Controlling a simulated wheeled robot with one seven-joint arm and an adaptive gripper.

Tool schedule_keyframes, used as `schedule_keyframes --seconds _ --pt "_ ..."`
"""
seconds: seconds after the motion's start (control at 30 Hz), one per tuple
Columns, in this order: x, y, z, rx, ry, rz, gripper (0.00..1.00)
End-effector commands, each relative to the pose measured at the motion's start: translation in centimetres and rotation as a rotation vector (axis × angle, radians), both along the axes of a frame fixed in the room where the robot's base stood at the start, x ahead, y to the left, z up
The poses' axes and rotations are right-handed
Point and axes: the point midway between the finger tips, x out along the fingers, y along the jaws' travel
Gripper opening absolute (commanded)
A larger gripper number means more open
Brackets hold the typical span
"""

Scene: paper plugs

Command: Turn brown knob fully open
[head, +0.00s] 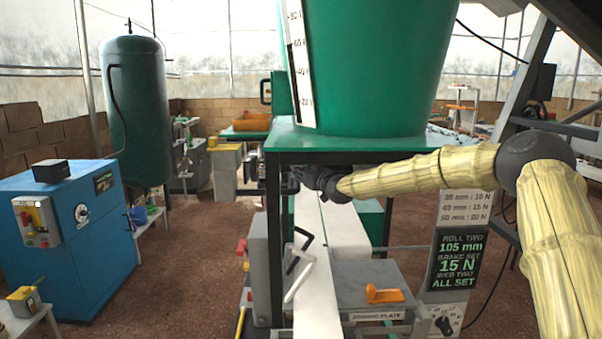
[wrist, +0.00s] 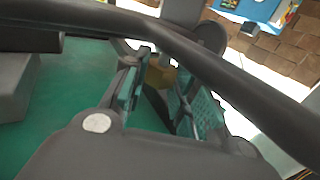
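A small brown piece (wrist: 160,76), apparently the brown knob, shows in the wrist view just beyond and between the fingertips. Its turned position cannot be read. My gripper (wrist: 160,92) is open, with its two teal-padded fingers apart on either side of the line to this piece. I cannot tell whether they touch it. In the head view my gripper (head: 303,177) is by the front leg of the green stand, just under its top. The knob is not visible there, and the fingers are mostly hidden.
A large green tank (head: 380,70) stands on the green stand (head: 340,140). Below are a white paper web (head: 318,265), an orange lever (head: 384,294) and a sign panel (head: 458,255) with a black dial (head: 446,321). A blue cabinet (head: 70,240) is at left, with open floor between.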

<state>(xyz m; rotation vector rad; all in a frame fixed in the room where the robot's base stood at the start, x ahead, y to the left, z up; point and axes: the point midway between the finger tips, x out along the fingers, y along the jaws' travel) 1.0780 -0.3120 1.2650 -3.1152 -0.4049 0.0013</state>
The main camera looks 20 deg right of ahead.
Motion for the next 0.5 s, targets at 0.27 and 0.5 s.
schedule_keyframes --seconds 0.27,0.5 --pt "0.04 0.04 0.02 0.000 -0.001 0.000 0.49" --pt "-0.27 -0.03 0.06 0.000 -0.001 0.000 0.49"
